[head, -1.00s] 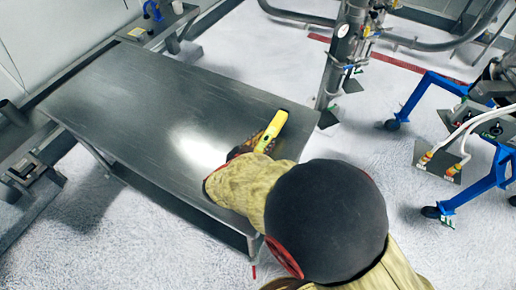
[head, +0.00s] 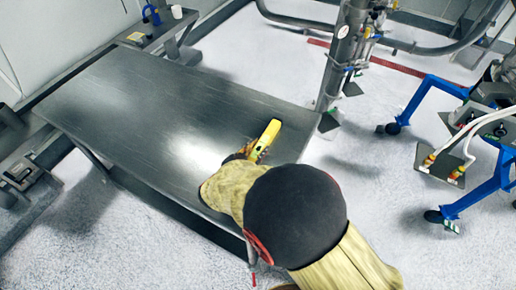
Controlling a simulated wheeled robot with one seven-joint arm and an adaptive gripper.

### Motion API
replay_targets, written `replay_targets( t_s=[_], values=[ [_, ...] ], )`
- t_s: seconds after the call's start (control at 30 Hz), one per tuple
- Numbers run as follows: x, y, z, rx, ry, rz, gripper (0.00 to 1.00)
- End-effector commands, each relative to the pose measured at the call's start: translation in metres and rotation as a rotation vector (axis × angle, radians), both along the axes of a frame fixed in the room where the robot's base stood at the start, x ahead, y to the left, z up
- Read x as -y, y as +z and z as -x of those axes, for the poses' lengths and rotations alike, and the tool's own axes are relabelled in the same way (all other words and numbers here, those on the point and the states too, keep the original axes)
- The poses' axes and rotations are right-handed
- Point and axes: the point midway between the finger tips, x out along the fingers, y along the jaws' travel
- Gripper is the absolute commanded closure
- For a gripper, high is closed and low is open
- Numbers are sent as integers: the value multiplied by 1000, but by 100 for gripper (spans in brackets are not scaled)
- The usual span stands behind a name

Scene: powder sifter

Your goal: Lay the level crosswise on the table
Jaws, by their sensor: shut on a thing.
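The yellow level (head: 264,139) is at the right end of the grey metal table (head: 130,110). It points up and to the right, at a slant to the table's edges. My gripper (head: 248,152) is shut on the near end of the level, and my arm hides most of the fingers. I cannot tell whether the level touches the table top or is held just above it.
The table top is bare to the left of the level. A steel column (head: 343,55) stands on the floor beyond the right end. Blue wheeled frames (head: 428,90) stand at the right. A side bench (head: 150,33) holds a white cup (head: 177,11).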

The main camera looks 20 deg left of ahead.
Motion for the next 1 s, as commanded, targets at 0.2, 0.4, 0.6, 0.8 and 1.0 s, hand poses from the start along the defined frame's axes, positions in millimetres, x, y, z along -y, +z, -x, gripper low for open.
replay_targets(
  t_s=[0.2, 0.4, 0.6, 0.8, 1.0],
  values=[
    [0, -1, 0, 0, 0, 0, 63],
    [0, -1, 0, 0, 0, 0, 55],
    [0, -1, 0, 0, 0, 0, 55],
    [-2, 7, 10, -1, 1, 0, 55],
    [-6, 24, 46, 0, 4, 0, 55]
  ],
)
